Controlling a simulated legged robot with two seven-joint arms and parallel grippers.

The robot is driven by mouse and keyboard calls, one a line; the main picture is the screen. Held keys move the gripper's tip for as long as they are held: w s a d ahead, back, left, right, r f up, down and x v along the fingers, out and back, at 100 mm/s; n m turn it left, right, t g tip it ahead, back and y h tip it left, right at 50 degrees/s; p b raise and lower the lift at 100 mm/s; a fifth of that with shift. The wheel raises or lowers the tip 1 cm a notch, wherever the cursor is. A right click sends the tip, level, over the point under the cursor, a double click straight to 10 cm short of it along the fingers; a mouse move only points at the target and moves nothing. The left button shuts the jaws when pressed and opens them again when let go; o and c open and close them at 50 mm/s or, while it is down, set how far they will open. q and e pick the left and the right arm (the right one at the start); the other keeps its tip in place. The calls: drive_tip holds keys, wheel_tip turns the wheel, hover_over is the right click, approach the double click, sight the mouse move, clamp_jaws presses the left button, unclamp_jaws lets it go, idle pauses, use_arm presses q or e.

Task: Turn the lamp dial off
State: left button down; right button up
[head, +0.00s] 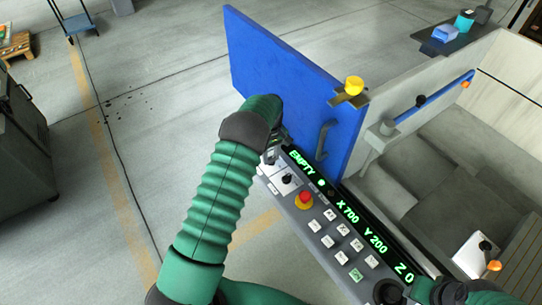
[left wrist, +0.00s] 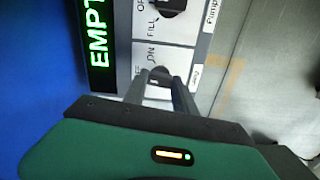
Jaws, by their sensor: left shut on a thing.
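The control panel (head: 330,215) carries a lit green display and dials at its far end. My left gripper (head: 272,157) is at that far end, and its fingers are hidden in the head view. In the left wrist view, my left gripper (left wrist: 157,92) has its two fingers on either side of the dark lower dial (left wrist: 160,74), shut on it. This dial sits on a white plate with ON readable above; its name label is mostly hidden, so I take it as the lamp dial. Only part of my right arm shows at the bottom right; its fingers are not seen.
Another dark dial (left wrist: 172,5) marked FILL sits just above in the left wrist view. A red emergency button (head: 305,199) and several white keys lie along the panel. A blue door (head: 285,75) with a grey handle (head: 325,138) stands close behind. Open floor lies left.

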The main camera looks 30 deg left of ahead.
sight(271, 157)
use_arm(q)
drive_tip(key=shift+n, duration=0.6)
drive_tip(key=c, duration=1)
unclamp_jaws()
wheel_tip(271, 157, up, 17)
drive_tip(key=shift+f+b, duration=0.2)
drive_tip(key=shift+b, duration=0.2)
drive_tip(key=shift+w, duration=0.1)
